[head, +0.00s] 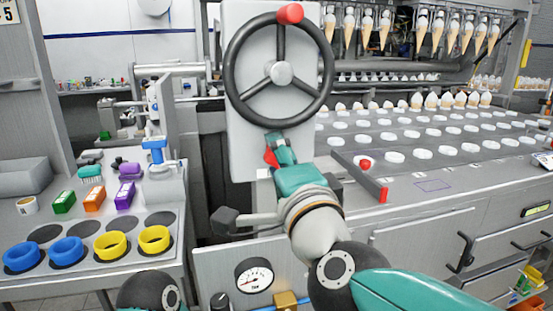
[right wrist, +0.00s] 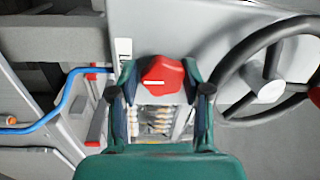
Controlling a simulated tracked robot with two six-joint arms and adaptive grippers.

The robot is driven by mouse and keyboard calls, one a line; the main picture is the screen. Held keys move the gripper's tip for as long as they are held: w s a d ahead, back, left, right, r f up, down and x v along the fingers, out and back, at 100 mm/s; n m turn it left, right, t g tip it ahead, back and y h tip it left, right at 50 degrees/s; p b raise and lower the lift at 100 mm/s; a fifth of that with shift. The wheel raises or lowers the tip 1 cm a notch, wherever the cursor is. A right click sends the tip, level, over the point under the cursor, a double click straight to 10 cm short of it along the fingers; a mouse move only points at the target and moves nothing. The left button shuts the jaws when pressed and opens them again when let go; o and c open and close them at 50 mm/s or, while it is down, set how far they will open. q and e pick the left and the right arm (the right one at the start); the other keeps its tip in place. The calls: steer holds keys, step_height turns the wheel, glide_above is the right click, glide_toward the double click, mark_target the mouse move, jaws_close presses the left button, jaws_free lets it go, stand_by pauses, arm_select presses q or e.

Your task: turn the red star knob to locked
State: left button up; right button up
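The red star knob (right wrist: 163,77) sits on the grey panel in the right wrist view, with a short white line on its face. In the head view only a sliver of the knob (head: 270,157) shows, below the handwheel and behind my fingers. My right gripper (right wrist: 160,85) has one finger on each side of the knob, and both fingers appear to touch it. In the head view the right gripper (head: 280,152) reaches up to the panel's lower edge. My left gripper is out of view.
A black handwheel (head: 281,73) with a red grip stands just above the knob. A grey lever (head: 245,219) and a pressure gauge (head: 254,276) are below. A bench with blue rings (head: 66,250) and yellow rings (head: 112,244) is at left; a conveyor with white discs is at right.

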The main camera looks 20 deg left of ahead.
steer(key=shift+o, duration=1.2)
steer(key=shift+f, duration=0.1)
steer(key=v, duration=0.7)
steer(key=shift+s+d, duration=0.15)
steer(key=shift+s, duration=0.05)
